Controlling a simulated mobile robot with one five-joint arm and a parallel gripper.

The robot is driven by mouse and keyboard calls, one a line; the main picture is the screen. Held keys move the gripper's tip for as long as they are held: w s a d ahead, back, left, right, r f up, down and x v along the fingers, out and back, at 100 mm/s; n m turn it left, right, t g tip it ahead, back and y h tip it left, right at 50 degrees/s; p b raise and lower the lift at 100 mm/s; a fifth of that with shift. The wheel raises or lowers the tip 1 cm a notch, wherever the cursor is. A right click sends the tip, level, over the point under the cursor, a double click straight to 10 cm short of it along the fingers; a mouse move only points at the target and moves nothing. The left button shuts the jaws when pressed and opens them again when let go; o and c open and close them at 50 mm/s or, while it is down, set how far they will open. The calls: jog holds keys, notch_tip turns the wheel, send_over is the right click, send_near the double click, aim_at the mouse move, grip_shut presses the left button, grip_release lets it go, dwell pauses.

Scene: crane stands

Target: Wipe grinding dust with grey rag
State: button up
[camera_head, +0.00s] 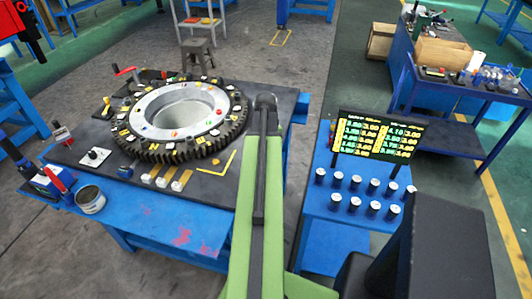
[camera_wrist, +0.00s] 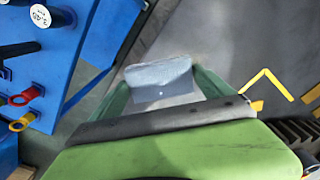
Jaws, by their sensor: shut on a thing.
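In the wrist view, my gripper (camera_wrist: 163,82) has its green fingers closed on a flat light grey piece, which looks like the grey rag (camera_wrist: 160,76). In the head view, my arm hides the gripper and the rag. Reddish-pink smears (camera_head: 181,238) lie on the front of the blue workbench (camera_head: 205,215); I cannot tell whether they are grinding dust.
A large toothed ring (camera_head: 150,153) fills the bench's dark mat, with a yellow corner mark (camera_head: 222,168) beside it. A tin (camera_head: 90,199) stands at the left front.

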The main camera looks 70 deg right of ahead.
jog(key=shift+a+f, duration=0.1)
jog(key=shift+a, duration=0.55)
jog(key=shift+w+a, duration=0.2)
jog(key=shift+w, duration=1.8)
jog(key=shift+w+a, duration=0.2)
jog(key=shift+w, duration=0.8)
jog(key=shift+w+a, duration=0.15)
jog(key=shift+w, duration=0.8)
jog(key=shift+s+a, duration=0.2)
jog(key=shift+a, duration=1)
jog(key=shift+s+d, duration=0.2)
jog(key=shift+s, duration=0.8)
jog(key=shift+s+d, duration=0.2)
jog(key=shift+s, duration=0.8)
jog(key=shift+s+d+f, duration=0.1)
jog(key=shift+s, duration=0.95)
jog(key=shift+s+d, duration=0.1)
jog(key=shift+s, duration=0.9)
notch_tip(320, 180, up, 6)
jog(key=p, duration=0.5)
jog(key=shift+w+d+p, duration=0.1)
jog(key=shift+p, duration=0.3)
